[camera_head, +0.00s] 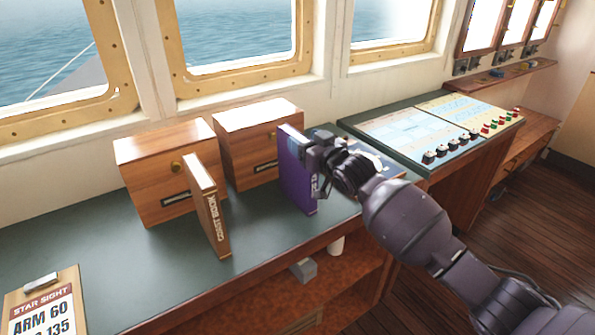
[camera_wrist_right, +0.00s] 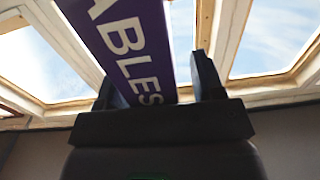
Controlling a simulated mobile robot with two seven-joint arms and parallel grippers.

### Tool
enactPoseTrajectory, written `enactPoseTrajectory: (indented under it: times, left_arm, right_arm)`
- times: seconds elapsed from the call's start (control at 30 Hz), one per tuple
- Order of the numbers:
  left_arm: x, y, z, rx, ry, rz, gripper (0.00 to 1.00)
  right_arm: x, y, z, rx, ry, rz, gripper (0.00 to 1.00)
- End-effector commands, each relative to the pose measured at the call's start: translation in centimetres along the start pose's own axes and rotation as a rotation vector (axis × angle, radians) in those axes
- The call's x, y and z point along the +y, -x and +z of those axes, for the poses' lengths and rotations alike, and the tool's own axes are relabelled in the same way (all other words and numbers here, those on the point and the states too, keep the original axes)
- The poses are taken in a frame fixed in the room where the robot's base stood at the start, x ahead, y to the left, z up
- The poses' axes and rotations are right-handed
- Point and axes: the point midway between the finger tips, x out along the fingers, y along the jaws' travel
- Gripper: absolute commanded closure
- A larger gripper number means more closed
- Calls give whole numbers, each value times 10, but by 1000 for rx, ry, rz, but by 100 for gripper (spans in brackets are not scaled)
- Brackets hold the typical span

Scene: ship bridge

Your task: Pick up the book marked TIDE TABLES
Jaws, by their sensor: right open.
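A purple book (camera_head: 295,172) stands upright on the dark green counter, right of the two wooden boxes. Its spine in the right wrist view (camera_wrist_right: 132,45) shows white letters ending in "ABLES"; the rest of the title is out of that picture. My right gripper (camera_head: 318,160) is at the book's spine in the head view. In the wrist view its two fingers (camera_wrist_right: 158,80) are apart, one on each side of the spine, with a gap by the right finger. The gripper covers part of the spine in the head view. My left gripper is not in view.
A brown book marked COAST PILOT or similar (camera_head: 207,205) stands left on the counter (camera_head: 160,270). Two wooden boxes (camera_head: 165,165) (camera_head: 262,130) stand behind. A sign reading STAR SIGHT (camera_head: 42,305) is front left. A control panel (camera_head: 430,130) lies right.

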Motion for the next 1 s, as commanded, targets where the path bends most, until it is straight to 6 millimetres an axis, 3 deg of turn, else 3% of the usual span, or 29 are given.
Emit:
enactPoseTrajectory:
  times: [0.07,0.47,1.0]
  left_arm:
    - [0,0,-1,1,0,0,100]
    - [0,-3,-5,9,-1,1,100]
    - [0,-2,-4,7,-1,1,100]
  right_arm:
    - [0,0,0,0,0,0,38]
    - [0,0,0,0,0,0,98]
    - [0,0,-8,6,1,-1,100]
